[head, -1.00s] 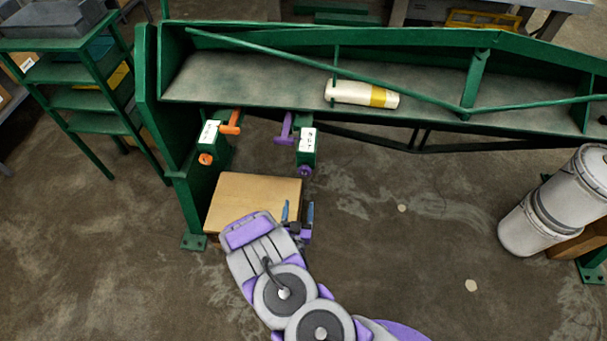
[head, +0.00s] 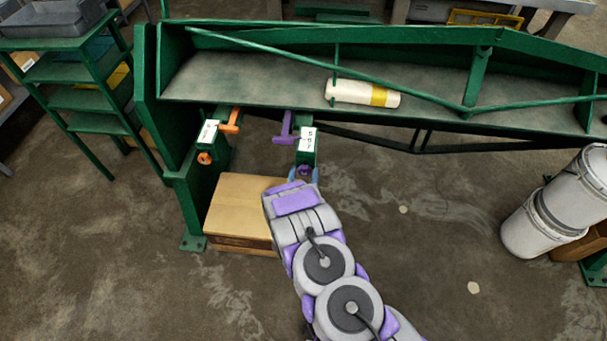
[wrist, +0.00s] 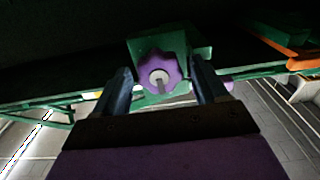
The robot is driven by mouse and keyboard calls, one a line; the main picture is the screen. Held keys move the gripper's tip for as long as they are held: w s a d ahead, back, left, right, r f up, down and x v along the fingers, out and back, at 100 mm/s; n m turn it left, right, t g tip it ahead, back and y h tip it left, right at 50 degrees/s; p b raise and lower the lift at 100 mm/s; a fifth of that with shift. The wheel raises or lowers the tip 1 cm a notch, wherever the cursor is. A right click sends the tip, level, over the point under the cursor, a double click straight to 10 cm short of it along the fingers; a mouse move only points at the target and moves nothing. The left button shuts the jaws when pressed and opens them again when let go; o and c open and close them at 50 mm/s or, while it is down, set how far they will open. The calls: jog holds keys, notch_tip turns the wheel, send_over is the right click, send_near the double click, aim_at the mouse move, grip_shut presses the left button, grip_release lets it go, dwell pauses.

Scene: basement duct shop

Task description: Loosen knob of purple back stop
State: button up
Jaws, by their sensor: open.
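The purple back stop (head: 285,128) is on the front edge of the green machine, with a green block and white label (head: 307,140). Its purple knob (head: 305,171) faces me under the block. In the wrist view the lobed knob (wrist: 160,75) has a pale centre and sits between and beyond my two fingers. My gripper (wrist: 162,92) is open, with one finger on each side of the knob. I cannot tell whether the fingers touch it. In the head view my gripper (head: 303,178) is just below the knob, partly hidden by my wrist.
An orange back stop (head: 230,122) with its own orange knob (head: 205,158) is to the left. A wooden box (head: 238,205) stands on the floor below. A white roll (head: 362,94) lies on the machine bed.

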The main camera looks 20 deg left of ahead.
jog(key=c, duration=1)
